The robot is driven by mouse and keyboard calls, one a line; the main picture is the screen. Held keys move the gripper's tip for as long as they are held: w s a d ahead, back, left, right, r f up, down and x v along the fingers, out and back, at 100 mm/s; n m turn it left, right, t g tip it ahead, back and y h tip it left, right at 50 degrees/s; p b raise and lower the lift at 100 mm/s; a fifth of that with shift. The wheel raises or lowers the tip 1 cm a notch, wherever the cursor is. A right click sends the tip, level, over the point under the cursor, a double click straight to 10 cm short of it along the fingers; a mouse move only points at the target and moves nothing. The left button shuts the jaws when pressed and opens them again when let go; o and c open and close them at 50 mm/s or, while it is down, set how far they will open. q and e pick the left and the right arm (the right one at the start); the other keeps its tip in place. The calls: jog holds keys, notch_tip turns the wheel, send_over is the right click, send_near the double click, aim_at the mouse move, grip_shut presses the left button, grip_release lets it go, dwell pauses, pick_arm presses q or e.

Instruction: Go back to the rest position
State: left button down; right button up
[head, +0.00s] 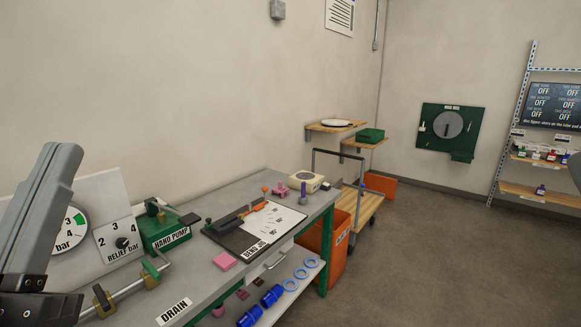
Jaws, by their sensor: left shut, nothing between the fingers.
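My left gripper (60,160) stands large and close at the left edge, its grey fingers pointing up and shut with nothing between them. It is in front of the pressure gauge (72,230) and covers part of its panel. It is apart from the bench top. A dark grey piece at the right edge (575,170) looks like the tip of my right gripper; most of it is outside the picture, so its fingers cannot be judged.
The grey workbench (222,190) holds a green hand pump (165,228), a bend jig (258,225) and a pink block (224,260). A cart (365,205) and orange bin (318,245) stand beyond. A shelf rack (520,120) is at the right. The floor between is clear.

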pick_arm(q)
jog(key=s+d+r+t+h, duration=0.1)
jog(key=s+d+h, duration=0.2)
jog(key=h, duration=0.3)
notch_tip(320, 180, up, 38)
jog(key=p, duration=3.8)
jog(key=shift+w+r+m+y, duration=0.15)
jog(key=shift+w+m+y, duration=0.15)
jog(key=shift+y, duration=0.1)
jog(key=c, duration=1.2)
grip_release()
jog(key=shift+a+f, duration=0.1)
jog(key=shift+f, duration=0.1)
jog(key=shift+c, duration=0.2)
jog(key=o, duration=0.4)
jog(key=shift+o, duration=0.2)
